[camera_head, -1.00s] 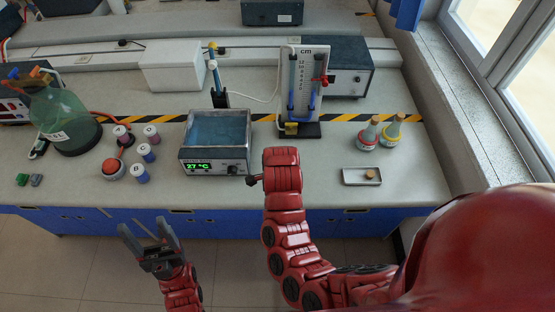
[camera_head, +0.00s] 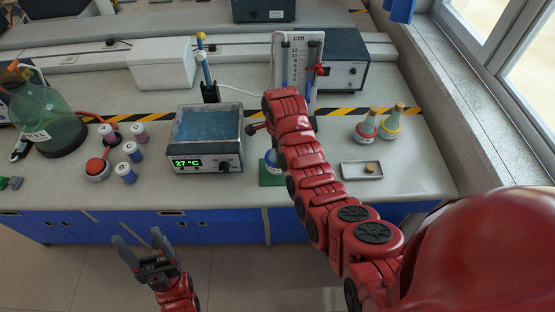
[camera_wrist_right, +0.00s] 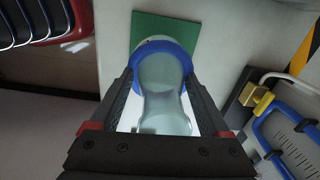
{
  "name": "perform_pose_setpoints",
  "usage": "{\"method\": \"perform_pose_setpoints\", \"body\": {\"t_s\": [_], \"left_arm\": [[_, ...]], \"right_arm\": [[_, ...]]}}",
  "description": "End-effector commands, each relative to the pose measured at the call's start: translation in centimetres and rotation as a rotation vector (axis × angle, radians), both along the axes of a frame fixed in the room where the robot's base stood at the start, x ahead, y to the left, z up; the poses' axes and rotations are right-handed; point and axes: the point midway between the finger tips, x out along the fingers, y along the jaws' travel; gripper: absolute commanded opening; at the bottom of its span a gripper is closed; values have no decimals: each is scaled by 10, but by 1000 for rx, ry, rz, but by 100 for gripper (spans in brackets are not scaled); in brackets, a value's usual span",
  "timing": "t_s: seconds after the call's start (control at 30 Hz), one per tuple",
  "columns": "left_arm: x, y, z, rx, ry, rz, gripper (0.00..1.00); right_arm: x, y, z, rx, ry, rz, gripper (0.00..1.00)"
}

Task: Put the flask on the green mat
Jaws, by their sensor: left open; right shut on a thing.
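The flask (camera_wrist_right: 162,108) is clear glass with a blue ring round its lower part. In the right wrist view it sits between the fingers of my right gripper (camera_wrist_right: 160,82), which is shut on it. The green mat (camera_wrist_right: 150,27) lies behind the flask's base in that view; I cannot tell whether they touch. In the head view a piece of the green mat (camera_head: 270,180) and a bit of the flask's blue ring (camera_head: 269,158) show left of my right arm, which hides the rest. My left gripper (camera_head: 138,240) is open and empty in front of the bench.
A water bath (camera_head: 207,138) stands left of the mat. A manometer board (camera_head: 299,65) stands behind my right arm. Two corked flasks (camera_head: 378,124) and a small tray (camera_head: 362,171) are to the right. Several jars and a big green bottle (camera_head: 45,118) are at left.

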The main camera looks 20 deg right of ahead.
Motion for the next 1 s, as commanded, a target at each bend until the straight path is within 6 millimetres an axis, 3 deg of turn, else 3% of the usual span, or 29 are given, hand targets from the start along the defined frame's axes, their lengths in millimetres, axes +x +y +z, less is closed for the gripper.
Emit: {"method": "perform_pose_setpoints", "body": {"t_s": [0.27, 0.53, 0.97, 1.0], "left_arm": [[0, 0, 7, 0, 0, 0, 68], [0, 0, 25, 0, 0, 0, 68], [0, 0, 21, 0, 0, 0, 68], [0, 0, 22, 0, 0, 0, 68]], "right_arm": [[4, -2, -2, 2, 3, -1, 0], [4, -2, -29, 1, 3, 0, 0], [5, -2, -40, 1, -1, 0, 0], [5, -2, -39, 1, 0, 0, 84]]}}
